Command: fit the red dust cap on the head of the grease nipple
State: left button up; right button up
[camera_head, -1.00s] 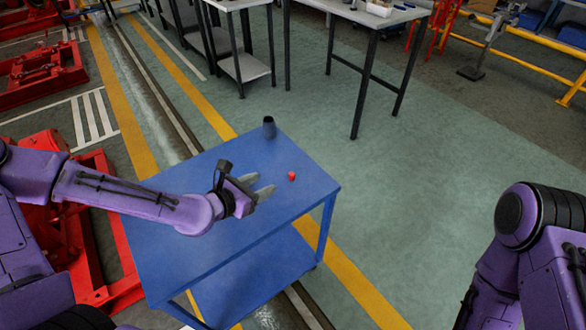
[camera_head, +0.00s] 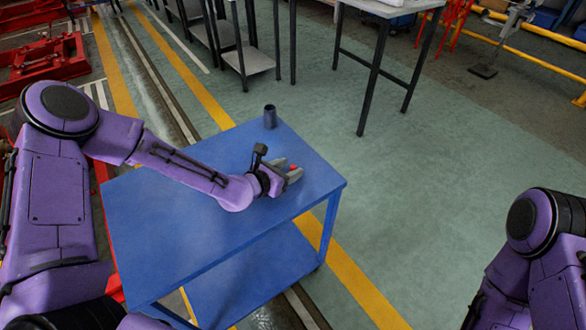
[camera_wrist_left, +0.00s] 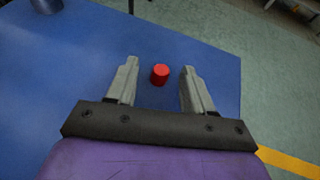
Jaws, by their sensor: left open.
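The small red dust cap (camera_wrist_left: 160,74) stands on the blue table, between the open fingers of my left gripper (camera_wrist_left: 160,80) in the left wrist view, with a gap on each side. In the head view the cap (camera_head: 293,167) shows as a bit of red between the fingertips of my left gripper (camera_head: 291,170). I cannot pick out a grease nipple in either view. My right arm is at the right edge of the head view, with its gripper out of the picture.
A dark cup-like cylinder (camera_head: 270,116) stands at the far corner of the blue table (camera_head: 170,235); its base also shows in the left wrist view (camera_wrist_left: 46,5). The rest of the tabletop looks bare. Workbenches stand beyond, and open floor lies to the right.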

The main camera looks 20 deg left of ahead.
pick_arm(q)
jog(key=shift+w+d+f, duration=0.15)
jog(key=shift+w+d, duration=0.1)
jog(key=shift+w, duration=0.15)
jog(key=shift+c, duration=1.2)
grip_shut()
jog(key=shift+r, duration=0.55)
jog(key=s+a+r+p, duration=0.1)
jog(key=s+r+p, duration=1)
jog(key=s, duration=0.3)
jog(key=shift+a+r, duration=0.4)
jog(key=shift+r, duration=0.1)
